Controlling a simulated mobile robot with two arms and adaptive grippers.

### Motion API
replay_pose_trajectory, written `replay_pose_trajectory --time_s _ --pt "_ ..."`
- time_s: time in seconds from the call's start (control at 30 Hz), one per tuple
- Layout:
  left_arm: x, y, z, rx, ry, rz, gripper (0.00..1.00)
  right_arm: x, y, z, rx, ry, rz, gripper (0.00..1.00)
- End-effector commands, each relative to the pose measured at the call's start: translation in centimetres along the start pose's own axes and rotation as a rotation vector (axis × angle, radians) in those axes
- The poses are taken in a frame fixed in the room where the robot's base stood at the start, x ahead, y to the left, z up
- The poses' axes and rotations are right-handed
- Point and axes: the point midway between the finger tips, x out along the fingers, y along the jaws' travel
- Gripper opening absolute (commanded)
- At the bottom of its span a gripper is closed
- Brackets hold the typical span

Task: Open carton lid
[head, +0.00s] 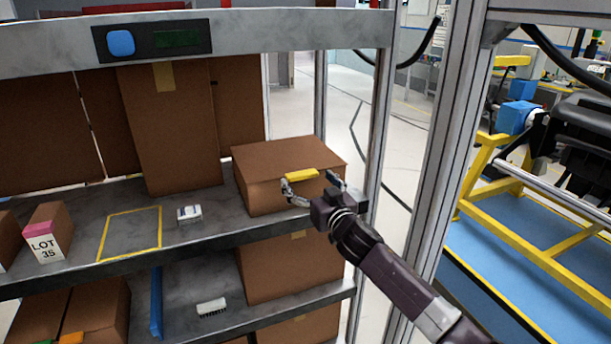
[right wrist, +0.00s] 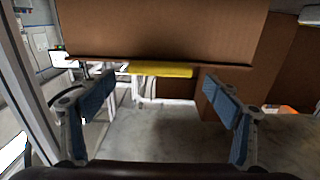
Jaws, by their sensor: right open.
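The brown carton (head: 270,162) stands at the right end of the upper shelf, with its lid (head: 290,152) lying flat and closed. A yellow tab (head: 302,175) sticks out at the lid's front edge. My right gripper (head: 311,184) is at the front of the carton, its open fingers on either side of the tab. In the right wrist view the carton (right wrist: 160,30) fills the top, and the yellow tab (right wrist: 160,70) lies ahead between the spread fingers (right wrist: 158,92), apart from both. My left gripper is not in view.
The shelf (head: 225,215) also holds a small white item (head: 189,214), a yellow-outlined square (head: 130,232) and a LOT 35 box (head: 48,232). A tall carton (head: 168,130) stands left of the lidded one. A metal post (head: 375,130) rises close to the right.

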Motion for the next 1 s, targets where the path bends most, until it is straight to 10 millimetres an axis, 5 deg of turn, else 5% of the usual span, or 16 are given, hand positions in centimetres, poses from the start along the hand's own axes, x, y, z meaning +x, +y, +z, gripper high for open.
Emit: replay_pose_trajectory --time_s 0.3,0.67,1.0 --pt "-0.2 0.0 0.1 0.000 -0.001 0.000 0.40 2.3 0.0 0.0 0.000 0.000 0.000 0.83" --pt "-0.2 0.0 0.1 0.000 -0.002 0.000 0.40 2.5 0.0 0.1 0.000 -0.001 0.000 0.81" --pt "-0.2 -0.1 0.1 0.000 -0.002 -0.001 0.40 2.5 0.0 0.1 0.000 -0.001 0.000 0.44"
